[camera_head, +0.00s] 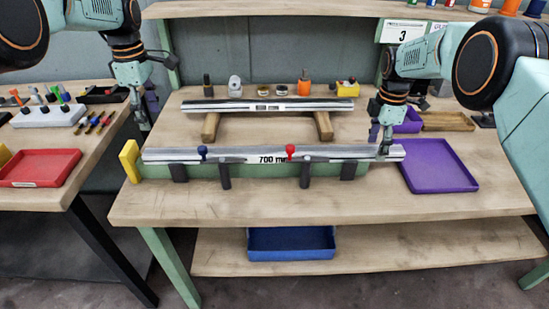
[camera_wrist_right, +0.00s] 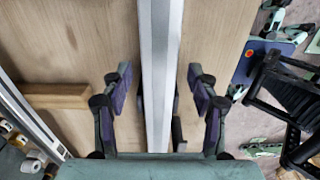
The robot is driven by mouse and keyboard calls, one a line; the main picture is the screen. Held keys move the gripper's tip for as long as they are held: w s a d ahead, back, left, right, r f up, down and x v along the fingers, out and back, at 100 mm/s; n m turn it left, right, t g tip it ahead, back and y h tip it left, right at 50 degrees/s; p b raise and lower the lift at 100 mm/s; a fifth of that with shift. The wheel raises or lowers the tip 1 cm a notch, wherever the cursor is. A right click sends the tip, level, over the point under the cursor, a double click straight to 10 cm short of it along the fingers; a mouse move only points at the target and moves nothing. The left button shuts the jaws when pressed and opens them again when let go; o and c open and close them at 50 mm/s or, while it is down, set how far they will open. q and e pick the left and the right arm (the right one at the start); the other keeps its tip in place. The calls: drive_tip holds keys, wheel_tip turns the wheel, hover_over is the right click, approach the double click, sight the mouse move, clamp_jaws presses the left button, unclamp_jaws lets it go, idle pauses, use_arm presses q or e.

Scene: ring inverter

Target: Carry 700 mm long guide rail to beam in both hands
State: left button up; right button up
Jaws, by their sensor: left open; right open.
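A long silver guide rail (camera_head: 225,154) lies lengthwise along the green beam (camera_head: 262,172), its right end reaching past the beam. A "700 mm" label (camera_head: 273,160) shows at mid-length. My right gripper (camera_head: 386,140) is open near the rail's right end; in the right wrist view its fingers (camera_wrist_right: 160,82) stand apart on either side of the rail (camera_wrist_right: 160,40). My left gripper (camera_head: 147,112) is open and empty, above and behind the rail's left end. Whether the rail is fully seated on the beam, I cannot tell.
A second silver rail (camera_head: 222,105) rests on two wooden blocks (camera_head: 324,126) behind. Black uprights stand along the beam's front, with a blue knob (camera_head: 202,151) and a red knob (camera_head: 291,150). A yellow block (camera_head: 130,160) is at its left end. A purple tray (camera_head: 438,166) is at right.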

wheel_tip(320, 180, up, 11)
idle(0.3)
drive_tip(key=shift+f, duration=0.1)
idle(0.4)
